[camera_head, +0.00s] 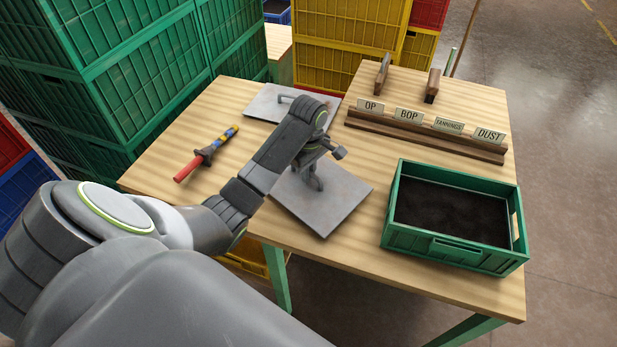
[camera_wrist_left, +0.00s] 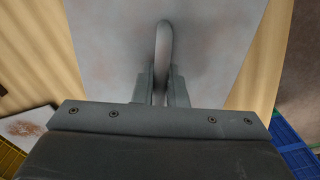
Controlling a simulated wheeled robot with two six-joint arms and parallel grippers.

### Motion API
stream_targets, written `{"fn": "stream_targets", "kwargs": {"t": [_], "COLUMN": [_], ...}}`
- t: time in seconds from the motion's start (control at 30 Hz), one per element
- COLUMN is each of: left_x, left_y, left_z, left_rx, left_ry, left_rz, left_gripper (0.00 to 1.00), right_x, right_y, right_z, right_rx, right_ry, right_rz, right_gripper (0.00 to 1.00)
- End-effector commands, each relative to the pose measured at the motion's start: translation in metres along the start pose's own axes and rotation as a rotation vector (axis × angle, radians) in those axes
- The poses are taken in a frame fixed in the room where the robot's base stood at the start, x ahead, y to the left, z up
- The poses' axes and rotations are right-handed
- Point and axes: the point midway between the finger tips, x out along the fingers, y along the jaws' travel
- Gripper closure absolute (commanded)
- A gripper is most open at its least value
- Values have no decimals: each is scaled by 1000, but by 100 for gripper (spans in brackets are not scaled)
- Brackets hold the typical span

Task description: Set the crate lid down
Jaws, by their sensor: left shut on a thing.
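A flat grey metal lid (camera_head: 328,212) with a loop handle is at the front middle of the table, left of the green crate. My left gripper (camera_head: 312,175) is shut on its handle; in the left wrist view the handle (camera_wrist_left: 162,45) stands between the two fingers. The lid looks level, on or just above the wood; I cannot tell whether it touches. A second grey lid (camera_head: 262,103) with a handle lies at the back left, partly hidden by my arm. The open green crate (camera_head: 455,245) holds dark loose material. My right gripper is not in view.
A red-handled tool (camera_head: 203,155) lies on the table (camera_head: 165,155) at the left. A wooden rack (camera_head: 425,137) with label cards stands at the back right, with small wooden items behind it. Green crates (camera_head: 150,75) and yellow crates (camera_head: 345,45) are stacked beyond the table.

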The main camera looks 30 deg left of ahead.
Motion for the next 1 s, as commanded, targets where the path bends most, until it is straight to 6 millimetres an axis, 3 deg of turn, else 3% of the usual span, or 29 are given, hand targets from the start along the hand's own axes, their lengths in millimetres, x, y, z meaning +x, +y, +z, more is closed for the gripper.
{"fn": "stream_targets", "kwargs": {"t": [0.13, 0.5, 0.53, 0.67, 1.0], "left_x": [17, 20, 21, 21, 19], "left_y": [0, 0, 0, 0, 0], "left_z": [1, 0, 0, 0, 0], "left_rx": [0, 1, 1, 1, 1], "left_ry": [-1, -1, 0, 0, 0], "left_rz": [-1, -1, -1, -1, 1], "left_gripper": [100, 100, 86, 68, 66], "right_x": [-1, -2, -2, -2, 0], "right_y": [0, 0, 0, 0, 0], "right_z": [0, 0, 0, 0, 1], "right_rx": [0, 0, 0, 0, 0], "right_ry": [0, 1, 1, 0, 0], "right_rz": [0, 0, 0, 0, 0], "right_gripper": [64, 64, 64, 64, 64]}}
